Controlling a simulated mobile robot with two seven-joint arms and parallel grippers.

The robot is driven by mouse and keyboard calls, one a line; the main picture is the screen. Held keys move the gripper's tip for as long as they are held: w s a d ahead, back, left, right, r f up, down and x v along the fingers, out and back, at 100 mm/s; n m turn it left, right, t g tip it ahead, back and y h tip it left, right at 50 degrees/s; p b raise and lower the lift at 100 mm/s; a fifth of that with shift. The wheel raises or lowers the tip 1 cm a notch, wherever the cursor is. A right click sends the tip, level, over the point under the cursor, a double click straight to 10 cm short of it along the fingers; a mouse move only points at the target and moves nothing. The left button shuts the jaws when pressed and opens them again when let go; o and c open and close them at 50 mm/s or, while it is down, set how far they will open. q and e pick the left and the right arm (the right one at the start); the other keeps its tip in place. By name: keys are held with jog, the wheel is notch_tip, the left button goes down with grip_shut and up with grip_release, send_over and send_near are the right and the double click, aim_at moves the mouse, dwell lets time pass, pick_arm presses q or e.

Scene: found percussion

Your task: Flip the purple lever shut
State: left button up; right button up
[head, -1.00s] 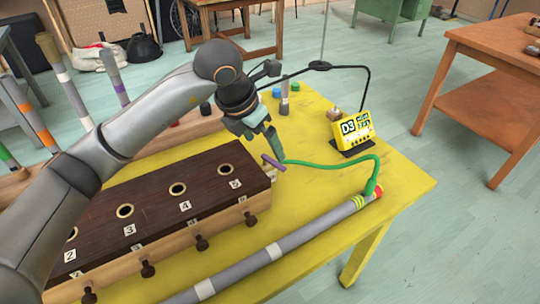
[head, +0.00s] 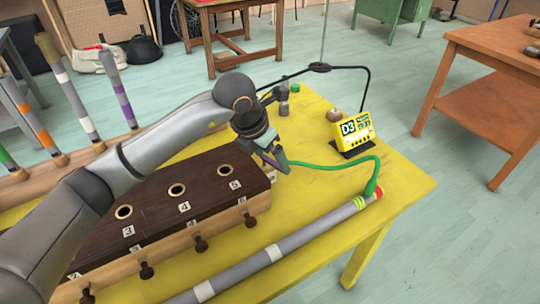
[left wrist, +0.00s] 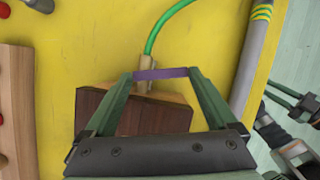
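The purple lever (head: 270,161) is at the right end of the dark wooden box (head: 150,205), where the green hose (head: 330,165) meets it. In the head view my left gripper (head: 272,152) is right over the lever and partly hides it. In the left wrist view the lever (left wrist: 160,74) lies crosswise between the tips of my left gripper (left wrist: 161,77), which is spread wide. Its ends are close to both fingertips; I cannot tell whether they touch. Dark gripper-like parts (left wrist: 290,105) at the right edge of the left wrist view look like my right gripper, its state unclear.
A grey banded tube (head: 270,253) lies along the front of the yellow table (head: 405,190). A yellow D3 tuner (head: 356,131) stands behind the hose. Striped tubes (head: 117,88) stand in a wooden rack at the left. The table's right part is mostly clear.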

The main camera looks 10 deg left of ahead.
pick_arm(q)
jog(key=c, duration=0.6)
jog(key=shift+s+a+f+m+b, duration=0.1)
jog(key=shift+a+m+b, duration=0.15)
jog(key=shift+m+b, duration=0.4)
jog(key=shift+o, duration=0.2)
jog(key=shift+s+a+m+g+h, duration=0.15)
jog(key=shift+m+g+h, duration=0.35)
jog(key=shift+m, duration=0.55)
jog(key=o, duration=1)
jog(key=shift+r, duration=0.2)
jog(key=v, duration=1.2)
jog(key=shift+s+r+p, duration=0.15)
jog(key=shift+p, duration=0.25)
